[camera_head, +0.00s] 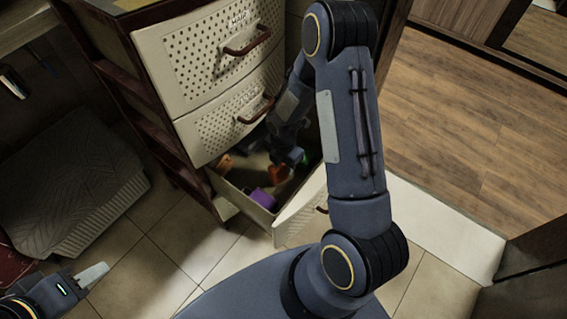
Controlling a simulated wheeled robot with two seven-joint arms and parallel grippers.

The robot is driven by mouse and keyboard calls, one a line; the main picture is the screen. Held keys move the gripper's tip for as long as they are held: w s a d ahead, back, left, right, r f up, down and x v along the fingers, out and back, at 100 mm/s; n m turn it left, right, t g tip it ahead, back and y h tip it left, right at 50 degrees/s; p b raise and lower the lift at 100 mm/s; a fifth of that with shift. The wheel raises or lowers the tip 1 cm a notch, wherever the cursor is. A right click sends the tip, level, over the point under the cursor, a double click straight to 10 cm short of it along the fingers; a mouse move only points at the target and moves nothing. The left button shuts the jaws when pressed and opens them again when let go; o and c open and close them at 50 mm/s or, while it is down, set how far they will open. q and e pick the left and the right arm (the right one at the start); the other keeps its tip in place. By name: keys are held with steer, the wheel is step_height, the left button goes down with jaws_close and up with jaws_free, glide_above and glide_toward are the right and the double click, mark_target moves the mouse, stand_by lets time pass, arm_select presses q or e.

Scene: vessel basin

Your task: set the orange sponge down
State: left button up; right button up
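My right arm reaches down into the open bottom drawer (240,197) of the cabinet. My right gripper (287,160) is inside the drawer, dark and small in the picture. An orange-red item (277,175) is just below it, apparently at its fingertips. Another orange item (222,165) lies at the drawer's left side. I cannot tell which of the two is the sponge, or whether the gripper holds or only touches the nearer one. My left gripper (92,276) is low at the left, over the tiled floor, away from the drawer; its finger opening is unclear.
A purple item (263,199) lies near the drawer's front, and a small green item (303,158) is near my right gripper. Two shut perforated drawers (215,55) are above. A grey textured box (65,190) stands at the left. Tiled floor (150,280) is clear in front.

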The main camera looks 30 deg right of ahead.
steer(key=o, duration=0.5)
steer(key=shift+c, duration=0.2)
steer(key=shift+r+p, duration=0.3)
step_height(320, 180, up, 7)
steer(key=shift+r+p, duration=0.1)
steer(key=shift+p, duration=1.1)
